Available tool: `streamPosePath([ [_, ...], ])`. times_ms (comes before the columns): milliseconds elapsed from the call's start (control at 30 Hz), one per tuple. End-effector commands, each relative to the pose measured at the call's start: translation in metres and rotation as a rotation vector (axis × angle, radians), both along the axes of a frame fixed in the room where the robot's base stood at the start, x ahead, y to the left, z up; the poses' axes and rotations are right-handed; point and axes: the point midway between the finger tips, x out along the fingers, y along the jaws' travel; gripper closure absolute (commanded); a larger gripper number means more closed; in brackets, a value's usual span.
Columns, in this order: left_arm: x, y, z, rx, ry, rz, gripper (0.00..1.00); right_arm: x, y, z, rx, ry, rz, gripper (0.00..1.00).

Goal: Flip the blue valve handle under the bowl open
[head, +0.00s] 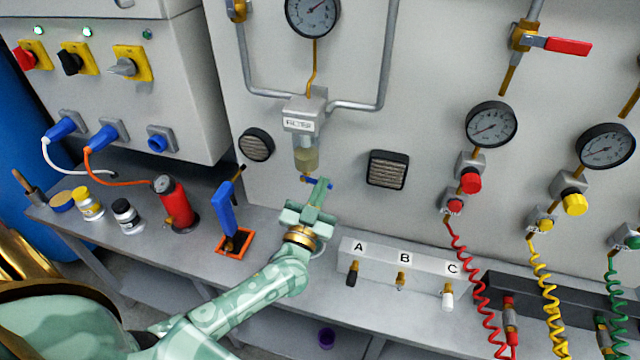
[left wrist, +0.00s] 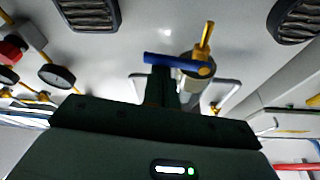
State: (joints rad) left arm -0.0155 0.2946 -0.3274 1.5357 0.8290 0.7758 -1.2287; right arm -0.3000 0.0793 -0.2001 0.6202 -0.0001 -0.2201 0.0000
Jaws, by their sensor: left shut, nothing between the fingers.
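The filter unit (head: 303,118) hangs on the panel with its clear bowl (head: 306,158) at the bottom. Under the bowl is the blue valve handle (head: 329,186), mostly hidden by my left gripper (head: 320,187). In the left wrist view the blue handle (left wrist: 172,62) lies crosswise to the brass outlet (left wrist: 205,40), its free end to the left. My left gripper's fingers (left wrist: 160,85) are shut and empty, right at the handle; I cannot tell whether they touch it. My right gripper is not in view.
Two dark vents (head: 387,170) flank the filter. A blue-handled tool (head: 226,208) stands in an orange-rimmed holder left of my gripper. A red cylinder (head: 174,203) and jars stand farther left. A rail marked A, B, C (head: 425,270) sits right of my wrist, near coiled hoses (head: 470,270).

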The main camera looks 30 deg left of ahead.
Motion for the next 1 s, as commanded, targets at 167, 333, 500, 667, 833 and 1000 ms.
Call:
streamPosePath([
  [167,0.0,0.0,-0.004,0.128,0.033,0.001,1.0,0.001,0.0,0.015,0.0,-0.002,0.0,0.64],
  [333,0.0,0.002,-0.012,0.283,0.072,0.001,1.0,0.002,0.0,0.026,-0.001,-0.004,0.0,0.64],
  [500,-0.001,0.004,-0.02,0.443,0.109,0.001,1.0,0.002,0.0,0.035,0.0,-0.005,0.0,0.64],
  [667,-0.002,0.007,-0.027,0.591,0.144,0.001,1.0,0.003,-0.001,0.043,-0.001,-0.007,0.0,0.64],
  [833,-0.003,0.011,-0.033,0.748,0.182,0.001,1.0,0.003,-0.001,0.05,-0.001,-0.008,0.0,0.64],
  [1000,-0.004,0.017,-0.039,0.904,0.219,0.001,1.0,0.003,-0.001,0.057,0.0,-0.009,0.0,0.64],
])
